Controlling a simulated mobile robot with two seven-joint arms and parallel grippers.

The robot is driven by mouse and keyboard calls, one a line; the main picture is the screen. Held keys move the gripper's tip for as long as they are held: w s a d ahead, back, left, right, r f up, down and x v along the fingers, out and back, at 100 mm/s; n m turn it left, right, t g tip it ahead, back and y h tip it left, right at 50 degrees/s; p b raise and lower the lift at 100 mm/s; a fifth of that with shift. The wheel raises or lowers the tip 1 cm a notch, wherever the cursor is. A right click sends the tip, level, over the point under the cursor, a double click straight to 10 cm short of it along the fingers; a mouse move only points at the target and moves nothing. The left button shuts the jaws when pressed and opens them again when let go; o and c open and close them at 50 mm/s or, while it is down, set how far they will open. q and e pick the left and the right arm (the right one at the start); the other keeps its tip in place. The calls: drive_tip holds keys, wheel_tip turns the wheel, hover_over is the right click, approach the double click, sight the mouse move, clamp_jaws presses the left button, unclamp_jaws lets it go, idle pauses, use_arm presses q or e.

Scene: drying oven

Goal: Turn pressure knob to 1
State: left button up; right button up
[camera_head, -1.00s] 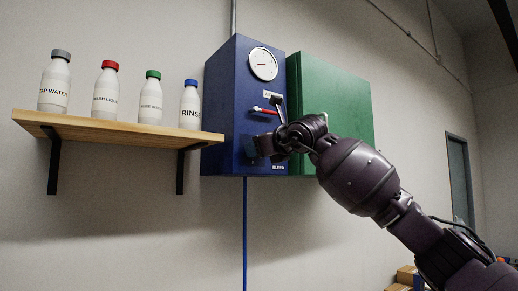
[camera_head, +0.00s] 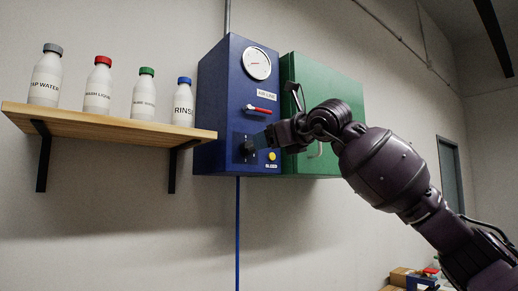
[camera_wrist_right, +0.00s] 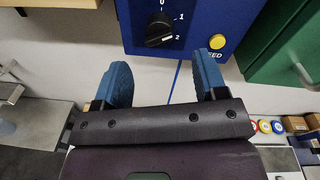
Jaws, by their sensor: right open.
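The black pressure knob (camera_wrist_right: 159,30) is on the lower front of the blue box (camera_head: 238,60). Labels 0, 1 and 2 curve around it in the right wrist view, and its light mark appears to point toward 2. The knob also shows as a dark shape in the head view (camera_head: 246,147). My right gripper (camera_wrist_right: 160,65) is open and empty, with its two blue fingers wide apart. In the wrist view the knob lies beyond the fingertips, between their lines, and apart from them. My left gripper is not in view.
The blue box also carries a round gauge (camera_head: 257,63), a red lever (camera_head: 258,109) and a yellow button (camera_head: 272,156). A green cabinet (camera_head: 325,75) adjoins it on the right. A wooden shelf (camera_head: 110,122) with several labelled bottles is on the left.

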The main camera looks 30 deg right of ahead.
drive_tip(key=shift+s+d+r, duration=0.1)
drive_tip(key=shift+s+d, duration=0.05)
drive_tip(key=shift+s, duration=0.7)
drive_tip(key=shift+s+d+r, duration=0.1)
drive_tip(key=shift+s+d, duration=0.05)
drive_tip(key=shift+s, duration=0.7)
drive_tip(key=shift+f, duration=0.1)
